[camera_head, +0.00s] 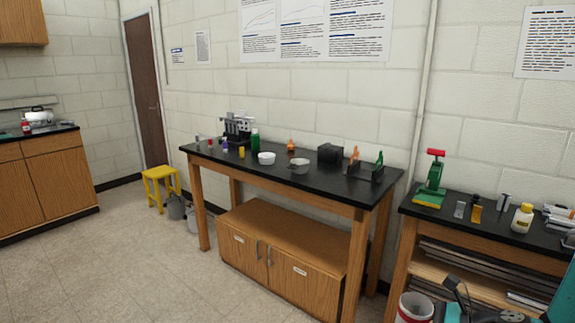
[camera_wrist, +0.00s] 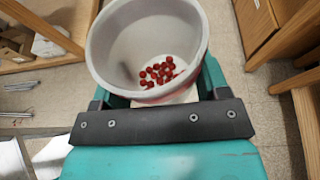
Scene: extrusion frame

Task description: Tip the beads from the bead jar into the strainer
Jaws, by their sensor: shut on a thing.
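The bead jar (camera_wrist: 150,35) is a pale, wide-mouthed tub with several red beads (camera_wrist: 160,70) gathered at its lower side in the wrist view. My gripper (camera_wrist: 155,95) is shut on it, with the dark jaw bar across the near side. In the head view the jar (camera_head: 414,308) shows at the bottom edge, beside my teal gripper (camera_head: 453,312), low in front of the right bench. A grey, shallow bowl that looks like the strainer (camera_head: 299,166) stands on the black-topped middle table (camera_head: 330,189). The jar is well apart from it.
A white bowl (camera_head: 266,158) stands left of the strainer, with a green bottle (camera_head: 255,140) behind it. A black box (camera_head: 330,153) and upright holders stand to the right. The right bench (camera_head: 480,220) carries a green press (camera_head: 431,180). Floor (camera_head: 150,270) is open at left.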

